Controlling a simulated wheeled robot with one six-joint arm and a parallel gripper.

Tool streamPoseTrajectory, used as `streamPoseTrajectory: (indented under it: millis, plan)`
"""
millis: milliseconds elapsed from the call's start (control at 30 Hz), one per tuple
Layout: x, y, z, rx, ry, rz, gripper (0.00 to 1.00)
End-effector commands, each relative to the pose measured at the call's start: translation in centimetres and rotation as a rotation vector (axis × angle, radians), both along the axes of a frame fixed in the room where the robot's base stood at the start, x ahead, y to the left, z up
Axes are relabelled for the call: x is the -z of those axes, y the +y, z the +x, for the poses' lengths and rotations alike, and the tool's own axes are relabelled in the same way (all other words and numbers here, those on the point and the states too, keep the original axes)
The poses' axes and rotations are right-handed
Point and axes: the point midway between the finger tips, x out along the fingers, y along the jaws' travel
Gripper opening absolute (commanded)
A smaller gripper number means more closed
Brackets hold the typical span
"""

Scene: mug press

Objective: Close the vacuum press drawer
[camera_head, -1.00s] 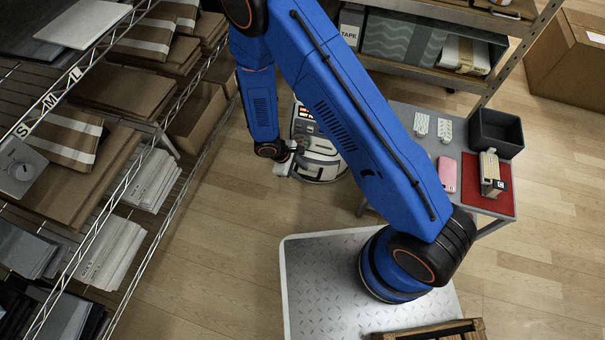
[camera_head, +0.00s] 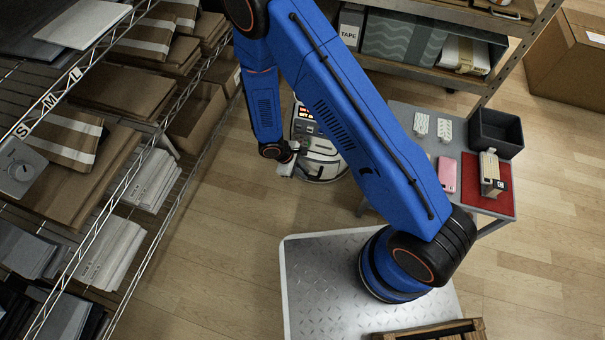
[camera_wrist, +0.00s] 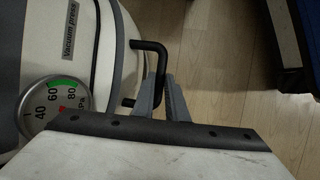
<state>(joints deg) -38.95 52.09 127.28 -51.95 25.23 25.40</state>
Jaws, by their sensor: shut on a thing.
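The vacuum press (camera_head: 322,150) stands on the floor in the head view, white and dark with a lit display, partly hidden behind my arm. In the wrist view its white body (camera_wrist: 65,100) shows the label "Vacuum press" and a round gauge. A black bar handle (camera_wrist: 152,48) sticks out from its side. My gripper (camera_wrist: 165,82) has its grey fingers shut on this handle. In the head view my gripper (camera_head: 287,168) is at the press's lower left side. I cannot tell from these views how far the drawer stands out.
A wire shelf with boxes and packets (camera_head: 100,175) runs along the left. A grey table (camera_head: 408,115) at the right holds a pink phone (camera_head: 446,175), a dark tray (camera_head: 497,132) and a red mat (camera_head: 467,198). Bare floor (camera_head: 225,240) lies left of my base.

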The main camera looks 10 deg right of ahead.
Motion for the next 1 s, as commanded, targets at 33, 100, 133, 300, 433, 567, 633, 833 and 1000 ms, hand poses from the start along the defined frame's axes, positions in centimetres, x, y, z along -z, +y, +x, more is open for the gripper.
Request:
streamPoseTrajectory:
  millis: [33, 100, 133, 300, 433, 567, 633, 833, 1000]
  plan:
    - [0.0, -0.3, 0.6, 0.003, -0.001, 0.000, 0.00]
    - [0.0, -0.6, 1.3, 0.003, -0.001, -0.001, 0.00]
    - [0.0, -0.7, 1.5, 0.003, -0.001, -0.001, 0.00]
    - [-0.1, -0.7, 1.8, 0.000, -0.002, -0.001, 0.00]
    - [-0.1, -0.7, 1.8, 0.001, -0.003, -0.001, 0.17]
    - [-0.1, -0.7, 1.8, 0.000, -0.002, -0.001, 0.31]
    - [0.0, -0.7, 1.7, 0.000, -0.002, -0.001, 0.31]
    - [-0.2, -0.6, 1.7, 0.001, -0.001, 0.000, 0.31]
    - [-1.5, 0.0, 1.7, 0.000, -0.004, 0.001, 0.31]
